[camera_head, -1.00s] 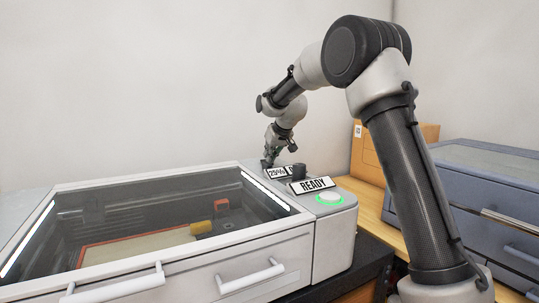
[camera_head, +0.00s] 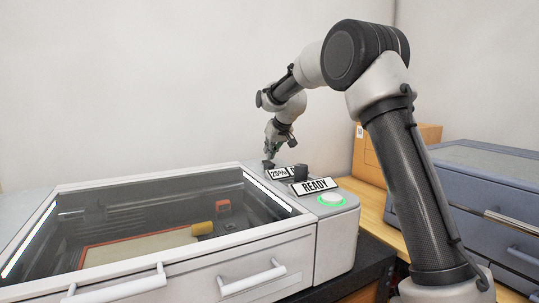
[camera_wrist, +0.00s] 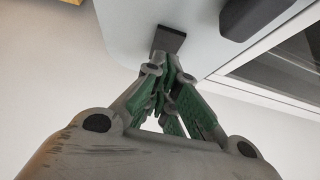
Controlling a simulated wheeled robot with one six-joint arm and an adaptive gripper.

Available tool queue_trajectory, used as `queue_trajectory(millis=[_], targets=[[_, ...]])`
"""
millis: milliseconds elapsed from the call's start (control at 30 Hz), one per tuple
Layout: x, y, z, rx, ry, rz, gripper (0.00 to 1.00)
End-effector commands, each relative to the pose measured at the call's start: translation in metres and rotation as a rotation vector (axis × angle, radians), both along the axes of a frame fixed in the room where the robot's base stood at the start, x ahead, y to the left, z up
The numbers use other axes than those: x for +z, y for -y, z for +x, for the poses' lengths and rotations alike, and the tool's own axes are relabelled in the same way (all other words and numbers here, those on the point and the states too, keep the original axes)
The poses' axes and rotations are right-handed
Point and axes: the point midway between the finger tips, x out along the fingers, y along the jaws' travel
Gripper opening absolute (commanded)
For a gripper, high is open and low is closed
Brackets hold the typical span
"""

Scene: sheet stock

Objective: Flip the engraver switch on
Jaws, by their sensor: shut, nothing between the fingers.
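The engraver (camera_head: 335,245) is a white machine with a dark glass lid and a control panel on its right side. The panel carries a READY sign (camera_head: 315,186), a green-lit round button (camera_head: 331,199) and a dark knob (camera_head: 301,172). A small dark rectangular piece, apparently the switch (camera_wrist: 168,38), stands near the panel's far edge in the wrist view. My gripper (camera_head: 268,160) is at the back of the panel, pointing down. In the wrist view my gripper (camera_wrist: 170,60) is shut and empty, its tips right at the dark piece. Contact and the switch's position cannot be told.
A yellow roll-like object (camera_head: 202,229) and a red one (camera_head: 223,205) lie inside the engraver. A cardboard box (camera_head: 366,155) and a blue-grey machine (camera_head: 480,190) stand to the right on a wooden surface. A white wall is behind; space above the lid is free.

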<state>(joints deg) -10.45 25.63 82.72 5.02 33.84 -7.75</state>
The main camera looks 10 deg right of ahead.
Motion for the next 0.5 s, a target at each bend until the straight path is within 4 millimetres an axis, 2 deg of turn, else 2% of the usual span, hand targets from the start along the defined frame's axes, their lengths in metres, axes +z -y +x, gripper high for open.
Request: queue_trajectory(millis=[133, 200, 500], targets=[[0.03, 0.002, -0.01, -0.001, 0.004, 0.001, 0.0], [0.041, 0.006, -0.023, -0.002, 0.003, 0.001, 0.0], [0.078, 0.018, -0.071, -0.001, 0.001, 0.0, 0.0]])
